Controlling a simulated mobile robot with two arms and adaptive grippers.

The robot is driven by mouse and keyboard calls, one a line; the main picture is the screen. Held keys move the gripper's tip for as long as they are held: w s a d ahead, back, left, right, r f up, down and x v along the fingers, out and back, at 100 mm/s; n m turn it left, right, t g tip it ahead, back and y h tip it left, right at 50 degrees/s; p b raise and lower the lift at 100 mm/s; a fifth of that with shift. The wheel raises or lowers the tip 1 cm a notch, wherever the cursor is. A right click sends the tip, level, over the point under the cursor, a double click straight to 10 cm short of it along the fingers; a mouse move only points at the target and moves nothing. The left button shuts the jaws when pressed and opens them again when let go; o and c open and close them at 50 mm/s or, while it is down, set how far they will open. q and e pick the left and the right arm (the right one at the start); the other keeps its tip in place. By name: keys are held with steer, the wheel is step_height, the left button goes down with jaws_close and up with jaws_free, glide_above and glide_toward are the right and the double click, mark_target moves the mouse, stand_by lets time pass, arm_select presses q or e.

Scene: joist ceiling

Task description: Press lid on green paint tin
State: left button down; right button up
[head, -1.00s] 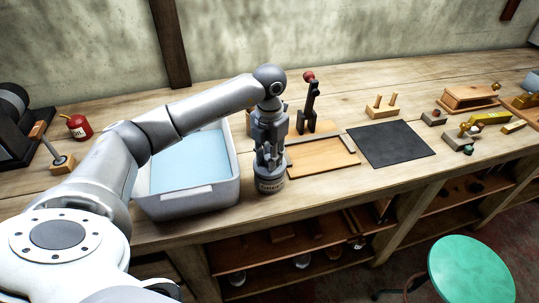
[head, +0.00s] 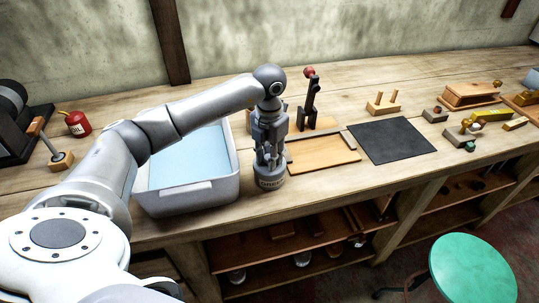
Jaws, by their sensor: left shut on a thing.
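The paint tin (head: 270,184), a small grey can with a lettered band, stands upright on the bench near its front edge, just right of the grey tub. My left gripper (head: 268,164) points straight down at the tin's top, its fingers shut on the lid. The lid is mostly hidden by the fingers, and I cannot tell whether it sits fully flush. The tin's green colour does not show. My right gripper is out of view.
A grey tub (head: 188,201) with pale blue inside stands close on the left. A wooden tray (head: 322,157) lies close on the right, with a red-knobbed lever press (head: 311,102) behind it. A black mat (head: 391,142) lies farther right. A green stool (head: 472,268) stands in front.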

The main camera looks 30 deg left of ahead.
arm_select(q)
steer(key=c, duration=1.1)
jaws_free()
steer(key=shift+f, duration=0.15)
step_height(320, 180, up, 16)
steer(key=p, duration=0.3)
